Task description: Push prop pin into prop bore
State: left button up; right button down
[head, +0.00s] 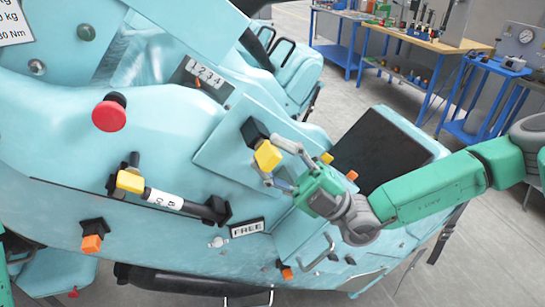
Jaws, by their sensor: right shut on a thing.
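My right gripper (272,165) reaches in from the right to the train's light-blue side. Its fingers are shut on a yellow block (267,156), one finger above it and one below. The yellow block sits against a black block (254,132) on the panel, and I cannot tell how deep it goes. It looks like the head of the prop pin, but its shaft is not visible. No open prop bore can be made out. Another yellow head (130,181) on a black mount is at the left, beside a white and black bar (170,199). My left gripper is out of view.
A red mushroom button (109,114) stands out at the upper left. Orange knobs (92,243) on black mounts, a FREE plate (247,228) and a counter (205,75) are on the train. Workbenches (410,38) stand behind; the floor between is clear.

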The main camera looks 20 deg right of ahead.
jog(key=c, duration=1.1)
grip_release()
jog(key=shift+o, duration=0.2)
jog(key=shift+d+f, duration=0.15)
jog(key=v, duration=1.1)
jog(key=shift+d+f, duration=0.3)
